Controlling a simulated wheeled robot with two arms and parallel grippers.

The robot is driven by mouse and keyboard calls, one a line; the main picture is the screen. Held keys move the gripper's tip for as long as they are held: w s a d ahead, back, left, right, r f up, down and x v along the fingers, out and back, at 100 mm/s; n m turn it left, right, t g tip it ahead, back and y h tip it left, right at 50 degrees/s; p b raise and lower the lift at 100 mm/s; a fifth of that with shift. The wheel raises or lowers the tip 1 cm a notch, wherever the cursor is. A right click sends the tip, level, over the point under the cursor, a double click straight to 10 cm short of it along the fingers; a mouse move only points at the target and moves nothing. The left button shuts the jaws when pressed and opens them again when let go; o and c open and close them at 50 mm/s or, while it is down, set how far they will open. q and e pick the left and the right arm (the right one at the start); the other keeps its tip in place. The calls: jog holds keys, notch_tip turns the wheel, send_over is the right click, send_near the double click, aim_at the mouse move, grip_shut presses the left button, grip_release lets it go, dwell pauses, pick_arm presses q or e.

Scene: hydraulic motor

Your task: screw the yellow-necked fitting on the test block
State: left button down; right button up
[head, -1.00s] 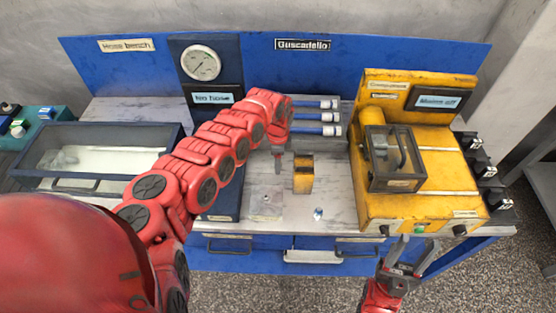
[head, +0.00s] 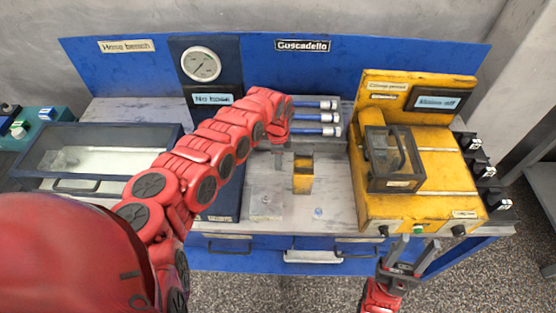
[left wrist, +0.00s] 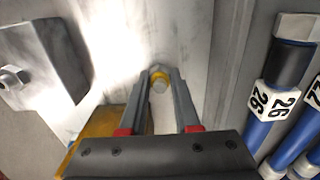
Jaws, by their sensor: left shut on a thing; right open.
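My left gripper (head: 278,158) is over the bench, behind the grey plate, its fingers pointing down and partly hidden by the wrist. The fitting is hidden in the head view. A grey metal block (left wrist: 38,78) with a hex nut is at the left of the wrist view, apart from the fingers; I cannot tell whether it is the test block. My right gripper (head: 417,244) is open and empty at the front edge of the yellow machine.
A small yellow and dark block (head: 303,176) stands on the bench (head: 335,190). A grey plate (head: 266,204) and a small fitting (head: 318,212) are near the front. Blue hoses (head: 315,118) lie behind. The yellow machine (head: 420,206) fills the right side.

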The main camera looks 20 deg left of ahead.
pick_arm(q)
jog(key=shift+r+p, duration=2)
jog(key=shift+r, duration=0.75)
